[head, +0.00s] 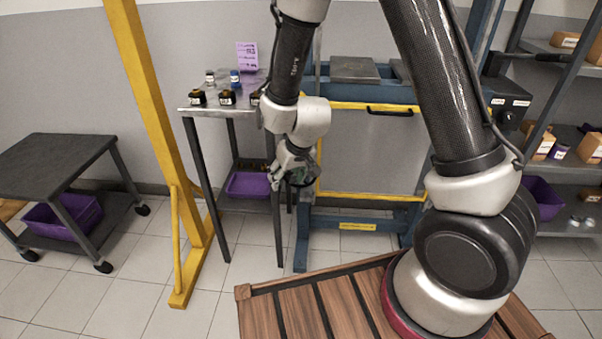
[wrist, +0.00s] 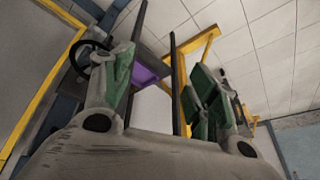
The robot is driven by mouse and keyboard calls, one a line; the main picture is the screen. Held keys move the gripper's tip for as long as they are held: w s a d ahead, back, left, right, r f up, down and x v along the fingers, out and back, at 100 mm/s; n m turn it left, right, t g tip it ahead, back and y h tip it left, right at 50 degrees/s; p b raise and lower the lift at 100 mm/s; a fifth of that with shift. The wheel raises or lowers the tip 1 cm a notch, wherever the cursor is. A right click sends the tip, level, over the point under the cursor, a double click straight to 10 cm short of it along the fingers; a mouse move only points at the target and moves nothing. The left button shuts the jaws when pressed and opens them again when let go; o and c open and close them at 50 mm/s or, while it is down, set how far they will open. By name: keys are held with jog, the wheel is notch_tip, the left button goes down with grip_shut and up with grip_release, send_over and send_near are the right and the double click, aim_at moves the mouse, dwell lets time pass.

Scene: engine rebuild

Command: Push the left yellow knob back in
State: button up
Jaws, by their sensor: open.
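My gripper (head: 293,180) hangs in front of the blue press frame, at the left edge of its yellow-edged guard panel (head: 365,150). In the wrist view my gripper (wrist: 163,80) has its two green-padded fingers spread apart, with nothing between them. I cannot make out a yellow knob in either view. My arm and gripper hide part of the press's left side. A dark round wheel-like part (wrist: 84,58) shows behind the left finger in the wrist view.
A metal side table (head: 210,104) with small labelled jars stands left of the press, with a purple bin (head: 247,184) on its lower shelf. A yellow gantry post (head: 155,110) stands further left. A dark cart (head: 62,155) is at far left. Tiled floor between them is clear.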

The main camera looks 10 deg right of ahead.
jog(key=s+d+r+g, duration=0.2)
jog(key=s+r, duration=0.2)
jog(key=s, duration=0.1)
jog(key=shift+d+r, duration=0.35)
jog(key=shift+d, duration=0.05)
